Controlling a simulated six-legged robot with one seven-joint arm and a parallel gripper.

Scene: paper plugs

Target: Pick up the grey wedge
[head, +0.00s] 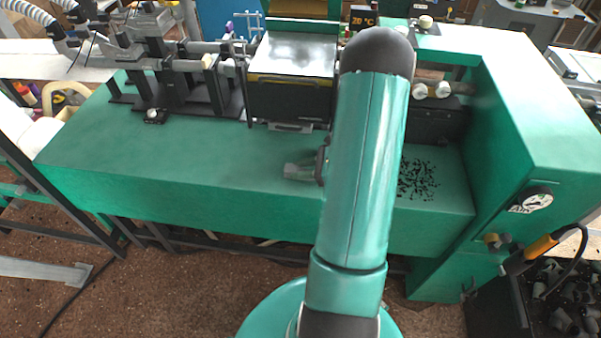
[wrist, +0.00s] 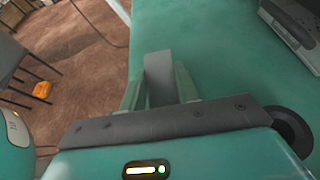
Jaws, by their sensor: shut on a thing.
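The grey wedge (wrist: 157,72) stands between the two greenish fingers of my gripper (wrist: 160,90) in the wrist view. The fingers are shut on it, one on each side, and its far end sticks out past the fingertips. In the head view my gripper (head: 302,170) is over the green bench top, left of my arm, and small. My arm hides part of it there. I cannot tell whether the wedge touches the bench top.
The green bench (head: 190,165) is clear to the left of my gripper. A black and silver box machine (head: 290,95) stands behind it. A patch of black bits (head: 418,182) lies right of my arm. The bench's front edge drops to a brown floor.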

